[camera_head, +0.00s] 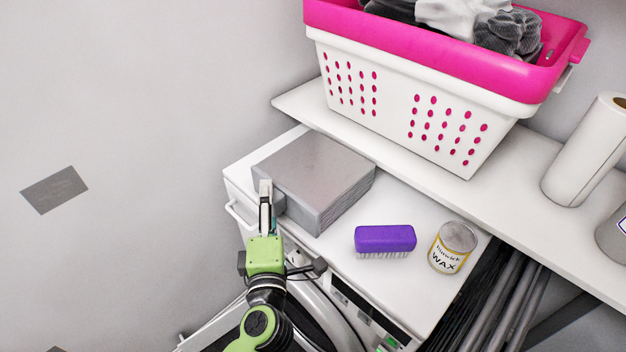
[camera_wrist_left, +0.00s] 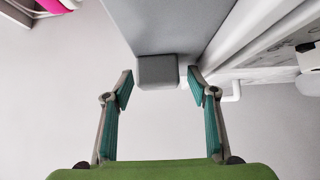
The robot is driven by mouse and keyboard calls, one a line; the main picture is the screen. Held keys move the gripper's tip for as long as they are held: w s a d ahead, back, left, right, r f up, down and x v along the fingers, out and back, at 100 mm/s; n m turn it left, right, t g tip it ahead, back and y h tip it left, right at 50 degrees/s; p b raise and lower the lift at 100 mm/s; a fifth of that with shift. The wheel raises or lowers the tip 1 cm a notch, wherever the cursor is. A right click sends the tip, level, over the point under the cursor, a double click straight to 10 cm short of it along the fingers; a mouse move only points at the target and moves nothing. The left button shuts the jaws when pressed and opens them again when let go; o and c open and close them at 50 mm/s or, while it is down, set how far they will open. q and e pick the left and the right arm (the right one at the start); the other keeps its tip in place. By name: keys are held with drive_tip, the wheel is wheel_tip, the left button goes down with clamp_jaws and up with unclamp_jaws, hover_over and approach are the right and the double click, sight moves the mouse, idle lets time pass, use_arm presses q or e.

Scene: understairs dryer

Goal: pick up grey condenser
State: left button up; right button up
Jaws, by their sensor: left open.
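The grey condenser (camera_head: 316,178) is a flat grey box lying on the white dryer top (camera_head: 340,248) near its left edge. In the left wrist view the condenser (camera_wrist_left: 168,24) shows at the top, with a small grey block-shaped handle (camera_wrist_left: 158,72) sticking out of it toward me. My left gripper (camera_head: 266,192) is at the condenser's near left side. It is open, and in the left wrist view its teal-padded fingertips (camera_wrist_left: 159,82) stand on either side of the handle, with a gap visible at each side. My right gripper is not in view.
A purple brush (camera_head: 385,239) and a wax tin (camera_head: 453,247) stand right of the condenser. A white shelf (camera_head: 400,150) behind bears a pink and white laundry basket (camera_head: 420,100) and a paper roll (camera_head: 585,150). Dark poles (camera_head: 500,300) stand right of the dryer.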

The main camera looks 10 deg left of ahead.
use_arm(q)
drive_tip(key=shift+w, duration=0.15)
clamp_jaws()
drive_tip(key=shift+r, duration=0.15)
